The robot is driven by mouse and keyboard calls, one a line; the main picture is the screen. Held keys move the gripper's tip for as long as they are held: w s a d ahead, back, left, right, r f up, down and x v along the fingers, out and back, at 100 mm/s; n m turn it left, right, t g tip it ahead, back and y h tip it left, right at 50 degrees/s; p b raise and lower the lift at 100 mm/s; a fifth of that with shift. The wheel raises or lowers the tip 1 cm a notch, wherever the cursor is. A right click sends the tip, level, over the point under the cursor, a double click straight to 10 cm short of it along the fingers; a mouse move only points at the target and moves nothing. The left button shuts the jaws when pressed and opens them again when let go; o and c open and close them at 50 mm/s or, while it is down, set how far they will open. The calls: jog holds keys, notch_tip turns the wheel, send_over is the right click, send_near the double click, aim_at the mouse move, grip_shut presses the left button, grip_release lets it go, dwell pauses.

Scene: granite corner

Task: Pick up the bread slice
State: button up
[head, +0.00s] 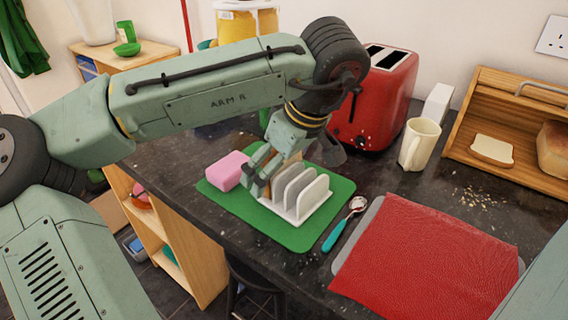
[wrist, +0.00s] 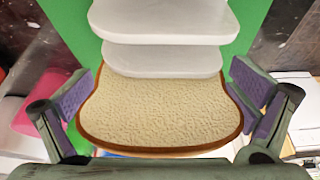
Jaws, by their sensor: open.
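A bread slice (wrist: 160,112) with a brown crust fills the middle of the wrist view, in front of the white dividers of a toast rack (wrist: 165,58). My gripper (wrist: 164,88) is open, with one purple-padded finger on each side of the slice and a gap at both crust edges. In the head view my gripper (head: 262,178) is at the back left end of the white rack (head: 315,196), which stands on a green mat (head: 285,236). There the slice is mostly hidden by my gripper. Another bread slice (head: 492,150) lies in the wooden bread bin at right.
A pink block (head: 228,170) sits left of my gripper on the mat. A red toaster (head: 375,100) and a cream mug (head: 418,144) stand behind. A spoon (head: 345,224) and a red cloth (head: 425,255) lie to the right. A loaf (head: 554,148) is in the bin (head: 530,100).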

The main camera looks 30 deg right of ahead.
jog(key=shift+c, duration=0.2)
jog(key=c, duration=0.9)
